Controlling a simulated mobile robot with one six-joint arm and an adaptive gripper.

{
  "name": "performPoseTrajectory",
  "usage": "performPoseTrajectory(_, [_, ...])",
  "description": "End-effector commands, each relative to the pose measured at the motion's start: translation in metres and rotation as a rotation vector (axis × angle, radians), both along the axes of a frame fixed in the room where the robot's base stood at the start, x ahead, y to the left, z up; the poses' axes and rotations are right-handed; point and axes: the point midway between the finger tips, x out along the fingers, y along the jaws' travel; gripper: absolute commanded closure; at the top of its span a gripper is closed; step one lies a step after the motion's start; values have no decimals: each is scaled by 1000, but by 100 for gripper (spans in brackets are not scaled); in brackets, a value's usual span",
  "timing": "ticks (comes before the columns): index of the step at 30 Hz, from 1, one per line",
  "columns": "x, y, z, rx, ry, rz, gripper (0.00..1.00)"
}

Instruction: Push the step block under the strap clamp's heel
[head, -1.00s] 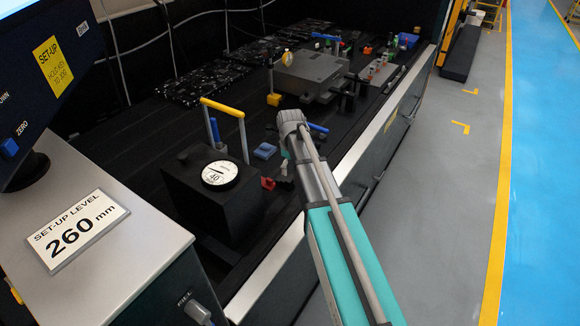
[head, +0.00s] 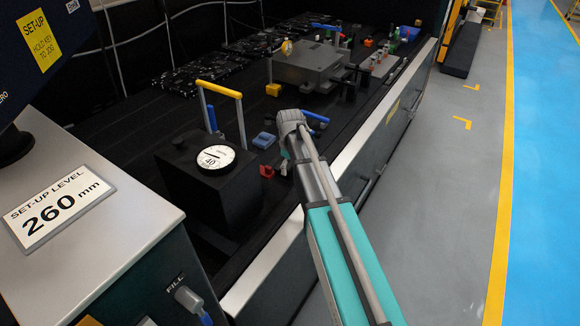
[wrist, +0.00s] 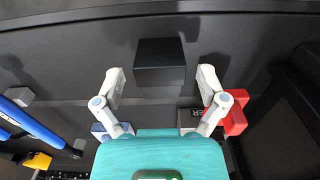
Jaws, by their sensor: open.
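In the wrist view a plain dark block (wrist: 160,62), which looks like the step block, sits on the black bench between my finger tips. My gripper (wrist: 160,80) is open, with one pale finger on each side of the block and a visible gap at each. The strap clamp is not clearly identifiable. A grey dark-topped piece (wrist: 190,117) beside a red part (wrist: 236,116) lies nearer the palm, partly covered by the right finger. In the head view my arm hides the block; the pale fingertips (head: 285,164) show by the red part (head: 266,171).
A black box with a round dial (head: 215,157) stands left of my gripper. A blue block (head: 264,140) and a blue-handled tool (head: 316,118) are close by. A yellow-topped frame (head: 220,90) rises behind. Further back is a grey plate fixture (head: 308,68). The bench's pale front edge (head: 270,260) runs beside my arm.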

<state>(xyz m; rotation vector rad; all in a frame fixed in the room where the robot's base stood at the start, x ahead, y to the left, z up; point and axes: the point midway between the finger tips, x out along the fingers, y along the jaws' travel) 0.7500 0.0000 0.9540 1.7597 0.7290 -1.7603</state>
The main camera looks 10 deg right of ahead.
Motion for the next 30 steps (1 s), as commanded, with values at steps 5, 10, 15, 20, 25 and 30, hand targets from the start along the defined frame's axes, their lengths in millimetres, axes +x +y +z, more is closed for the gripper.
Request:
performPoseTrajectory(5, [0, 0, -4, 0, 0, 0, 9])
performPoseTrajectory(10, [0, 0, -5, 0, 0, 0, 9])
performPoseTrajectory(15, [0, 1, -5, 0, 0, 1, 9])
performPoseTrajectory(20, [0, 1, -5, 0, 0, 1, 31])
performPoseTrajectory(25, [0, 1, -5, 0, 0, 1, 62])
performPoseTrajectory(30, [0, 1, -5, 0, 0, 1, 83])
